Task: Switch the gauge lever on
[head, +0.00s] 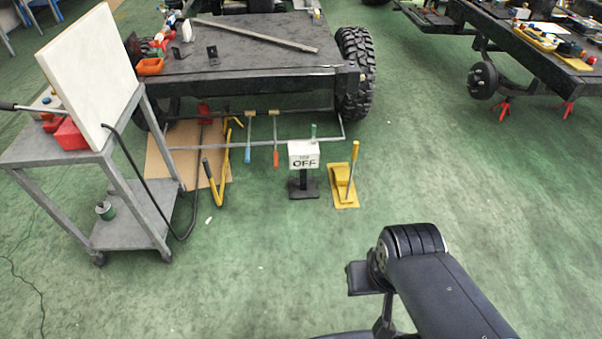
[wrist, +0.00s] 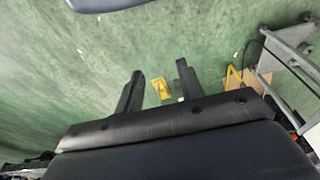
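A white box sign (head: 304,154) reading "OFF" stands on a dark post and base on the green floor in the head view. My gripper (wrist: 159,69) is open and empty in the wrist view. The yellow base (wrist: 161,88) shows far off between its fingers. In the head view my arm is at the lower right, well apart from the sign.
A dark workbench (head: 240,55) with a tyre (head: 357,72) stands behind the sign. A grey trolley (head: 92,160) with a white panel (head: 90,75) is at the left. Tools (head: 249,140) lie under the bench. Open green floor (head: 480,190) lies to the right.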

